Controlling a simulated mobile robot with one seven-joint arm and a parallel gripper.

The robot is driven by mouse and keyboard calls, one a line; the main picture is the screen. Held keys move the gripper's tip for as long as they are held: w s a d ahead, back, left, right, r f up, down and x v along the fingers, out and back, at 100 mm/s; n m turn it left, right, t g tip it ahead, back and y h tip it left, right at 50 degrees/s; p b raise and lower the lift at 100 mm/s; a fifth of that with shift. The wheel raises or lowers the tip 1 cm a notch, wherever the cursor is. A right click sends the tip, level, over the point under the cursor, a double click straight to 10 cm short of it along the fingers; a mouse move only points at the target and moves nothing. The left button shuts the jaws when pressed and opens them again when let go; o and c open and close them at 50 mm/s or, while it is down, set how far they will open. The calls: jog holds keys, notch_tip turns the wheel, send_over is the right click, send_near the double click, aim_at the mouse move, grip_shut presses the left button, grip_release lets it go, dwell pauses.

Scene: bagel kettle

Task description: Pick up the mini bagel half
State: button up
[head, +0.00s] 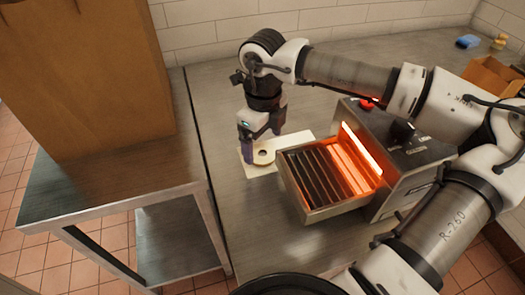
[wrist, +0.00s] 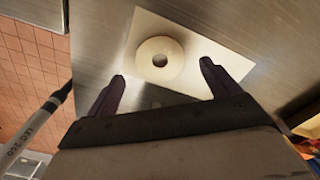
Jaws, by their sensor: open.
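The mini bagel half (head: 263,157) is a pale ring lying flat on a white sheet (head: 304,137) on the metal counter. In the wrist view the bagel half (wrist: 146,66) shows its whole face and centre hole, on the white sheet (wrist: 208,54). My gripper (head: 262,150) is open and just above the bagel half in the head view, partly covering it. In the wrist view my gripper (wrist: 162,78) has its two dark fingers spread wide, with the ring between and slightly beyond the tips. Nothing is held.
A toaster (head: 395,150) with a glowing orange slot and a slatted tray (head: 318,180) stands right of the sheet. A large paper bag (head: 90,80) stands on a side table at left. The counter (head: 225,100) is bare left of and behind my gripper.

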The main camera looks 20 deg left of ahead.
aim_at(263, 149)
jog(key=shift+a+f+p, duration=0.1)
jog(key=shift+f+p, duration=0.25)
jog(key=shift+f, duration=1.4)
jog(key=c, duration=1.1)
